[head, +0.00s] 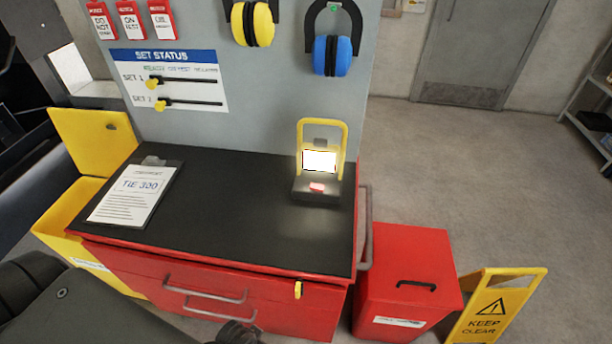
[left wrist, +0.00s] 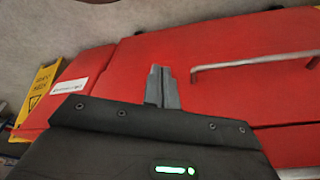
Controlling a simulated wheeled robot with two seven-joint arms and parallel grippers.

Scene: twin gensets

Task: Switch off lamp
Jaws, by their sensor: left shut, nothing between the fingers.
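The lamp (head: 320,160) stands at the right end of the black bench top in the head view. It has a yellow frame, a dark base and a bright white lit panel. A red button (head: 317,187) sits on the front of its base. My left gripper (left wrist: 162,72) shows in the left wrist view, with its grey fingers together and empty, in front of the red cabinet. It is away from the lamp, which is not in that view. In the head view my left arm fills the lower left corner. My right gripper is in neither view.
A clipboard (head: 135,193) lies on the bench top's left; the middle is clear. A grey panel with ear defenders (head: 332,55) rises behind. The red cabinet has protruding handles (head: 205,290). A red bin (head: 408,270) and yellow sign (head: 497,305) stand at right.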

